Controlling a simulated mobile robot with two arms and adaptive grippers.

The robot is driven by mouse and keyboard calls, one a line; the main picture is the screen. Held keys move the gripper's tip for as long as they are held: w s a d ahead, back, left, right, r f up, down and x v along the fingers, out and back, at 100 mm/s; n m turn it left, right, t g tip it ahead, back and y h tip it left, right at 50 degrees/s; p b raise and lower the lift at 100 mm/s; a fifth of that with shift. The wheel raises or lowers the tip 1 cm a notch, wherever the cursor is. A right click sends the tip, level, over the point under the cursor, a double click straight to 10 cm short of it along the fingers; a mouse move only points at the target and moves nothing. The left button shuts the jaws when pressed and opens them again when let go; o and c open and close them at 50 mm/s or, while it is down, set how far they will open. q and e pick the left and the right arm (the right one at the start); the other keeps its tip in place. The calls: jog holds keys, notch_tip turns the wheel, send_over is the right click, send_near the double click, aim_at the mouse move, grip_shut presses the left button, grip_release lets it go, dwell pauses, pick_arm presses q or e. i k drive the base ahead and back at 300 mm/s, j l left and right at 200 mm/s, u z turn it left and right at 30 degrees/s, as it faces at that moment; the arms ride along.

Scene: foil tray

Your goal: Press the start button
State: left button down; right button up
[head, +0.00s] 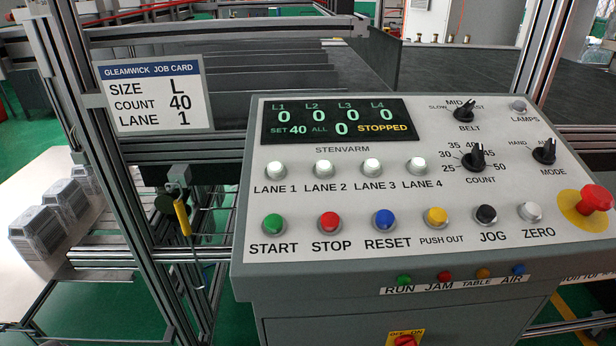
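The green START button (272,222) sits at the lower left of the sloped control panel (310,258), above its printed label. The display (339,121) reads L1 to L4 all 0, SET 40, ALL 0, STOPPED. The job card (153,95) reads size L, count 40, lane 1. The COUNT knob (474,157) and MODE knob (544,152) are on the right of the panel. Neither of my grippers is in the head view.
The red STOP button (329,222) is just right of START, then the blue RESET button (385,219). A red emergency stop (595,199) is at the far right. Stacked foil trays (45,232) lie on a pale table at left. Nothing blocks the panel front.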

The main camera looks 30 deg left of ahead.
aim_at(273, 222)
jog(key=k+j, duration=0.1)
jog(key=j, duration=0.35)
jog(key=j+u, duration=0.1)
jog(key=j, duration=0.4)
jog(key=k+l, duration=0.75)
jog(key=k, duration=0.2)
